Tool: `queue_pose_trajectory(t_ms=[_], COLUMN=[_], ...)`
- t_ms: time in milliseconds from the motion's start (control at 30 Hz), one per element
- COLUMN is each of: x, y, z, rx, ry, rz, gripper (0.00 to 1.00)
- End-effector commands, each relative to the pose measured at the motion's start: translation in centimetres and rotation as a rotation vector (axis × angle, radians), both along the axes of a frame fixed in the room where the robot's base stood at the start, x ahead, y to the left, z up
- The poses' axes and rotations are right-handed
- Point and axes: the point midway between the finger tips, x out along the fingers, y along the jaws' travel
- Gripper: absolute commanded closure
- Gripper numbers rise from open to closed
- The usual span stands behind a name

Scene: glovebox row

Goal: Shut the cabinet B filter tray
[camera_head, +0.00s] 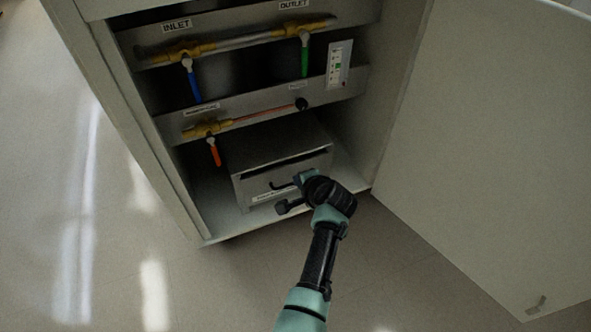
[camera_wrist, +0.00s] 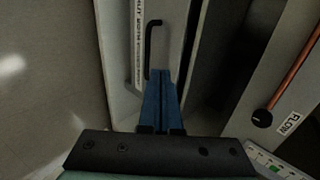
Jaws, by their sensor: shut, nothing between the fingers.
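The filter tray (camera_head: 248,190) is a grey drawer front with a white label strip and a black bar handle (camera_head: 277,186), low in the open cabinet. It sits at the front of a grey box housing (camera_head: 275,142), with a dark gap along its upper edge. How far it stands out is hard to tell. My gripper (camera_head: 299,178) is at the right part of the tray front. In the wrist view its blue fingers (camera_wrist: 161,88) are together and empty, with tips close to the tray front (camera_wrist: 172,25), beside the handle (camera_wrist: 152,45). Contact cannot be told.
The cabinet door (camera_head: 480,150) stands wide open at the right. Above the tray are pipe panels with a blue lever (camera_head: 192,82), a green lever (camera_head: 305,58), an orange lever (camera_head: 214,152) and a black knob (camera_head: 301,104). The floor (camera_head: 130,270) in front is clear.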

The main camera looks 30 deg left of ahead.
Motion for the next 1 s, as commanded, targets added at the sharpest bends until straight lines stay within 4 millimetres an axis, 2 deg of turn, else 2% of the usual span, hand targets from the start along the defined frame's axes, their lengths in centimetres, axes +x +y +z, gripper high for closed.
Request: queue_pose_trajectory(t_ms=[33, 233, 533, 867, 967, 1000], x=[-0.5, -2.1, -3.7, -3.9, -3.3, -2.6], y=[-0.6, -2.7, -4.7, -5.0, -5.2, -5.4], z=[1.4, 3.7, 5.6, 5.7, 6.8, 7.9], rx=[-0.001, -0.002, -0.001, -0.001, -0.009, -0.019], ry=[0.002, 0.002, 0.005, 0.003, -0.027, -0.058], rz=[-0.001, -0.001, -0.001, 0.0, 0.0, 0.0], gripper=[1.0, 1.0, 1.0, 1.0, 1.0, 1.0])
